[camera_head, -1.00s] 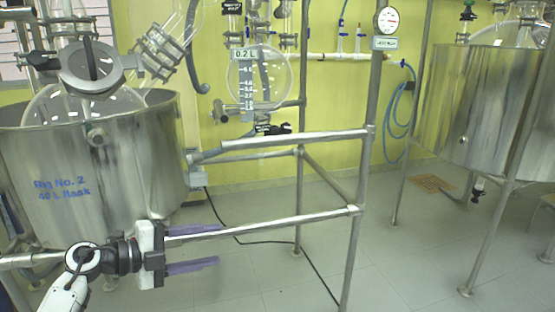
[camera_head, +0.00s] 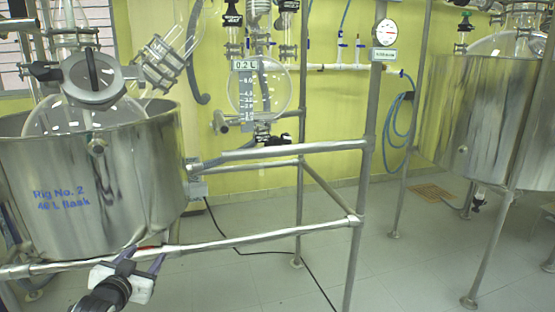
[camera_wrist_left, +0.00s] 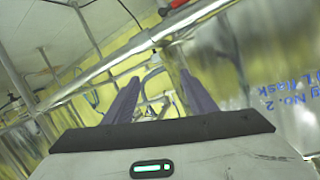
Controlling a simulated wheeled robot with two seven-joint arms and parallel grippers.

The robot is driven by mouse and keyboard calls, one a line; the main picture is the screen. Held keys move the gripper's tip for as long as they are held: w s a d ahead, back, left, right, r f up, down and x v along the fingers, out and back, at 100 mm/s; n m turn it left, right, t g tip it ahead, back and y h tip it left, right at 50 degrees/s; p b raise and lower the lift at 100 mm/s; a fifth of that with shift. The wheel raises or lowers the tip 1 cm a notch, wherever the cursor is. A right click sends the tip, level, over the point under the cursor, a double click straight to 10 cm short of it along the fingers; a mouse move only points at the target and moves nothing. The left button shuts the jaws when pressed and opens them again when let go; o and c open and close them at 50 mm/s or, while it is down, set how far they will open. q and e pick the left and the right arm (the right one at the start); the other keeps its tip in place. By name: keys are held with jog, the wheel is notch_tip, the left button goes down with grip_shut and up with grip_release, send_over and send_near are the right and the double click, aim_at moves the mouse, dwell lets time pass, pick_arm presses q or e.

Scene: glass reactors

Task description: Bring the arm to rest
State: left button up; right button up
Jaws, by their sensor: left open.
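My left gripper (camera_head: 142,257) is at the bottom left of the head view, in front of the steel tank (camera_head: 95,190) marked "Rig No. 2". Its two purple fingers point up and away, towards the lower metal rail (camera_head: 250,238). In the left wrist view the gripper (camera_wrist_left: 158,85) shows both fingers spread apart, with nothing between them. The rail crosses beyond the fingers there. I cannot tell how close the fingertips are to the rail. My right gripper is not in view.
A round glass flask (camera_head: 275,88) hangs on the rig behind. An upper rail (camera_head: 290,150) runs above the lower one, and a post (camera_head: 362,170) stands at right. A second tank (camera_head: 470,115) is at far right. Tiled floor (camera_head: 400,275) is open at lower right.

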pick_arm(q)
jog(key=s+d+f+g+h, duration=0.1)
jog(key=s+d+f+g, duration=0.1)
jog(key=s+d+f, duration=0.45)
jog(key=s+d+f+g+h, duration=0.1)
jog(key=s+d+f, duration=0.2)
jog(key=s+f, duration=0.65)
jog(key=s+d+f+g+h, duration=0.15)
jog(key=s+d+f, duration=0.3)
jog(key=s, duration=0.65)
jog(key=s+d+f+g, duration=0.1)
jog(key=s+d, duration=0.1)
jog(key=s, duration=0.4)
jog(key=s+d+f+g, duration=0.1)
jog(key=s+d+f, duration=0.1)
jog(key=s, duration=0.4)
jog(key=shift+s+d+f, duration=0.15)
jog(key=shift+s, duration=0.25)
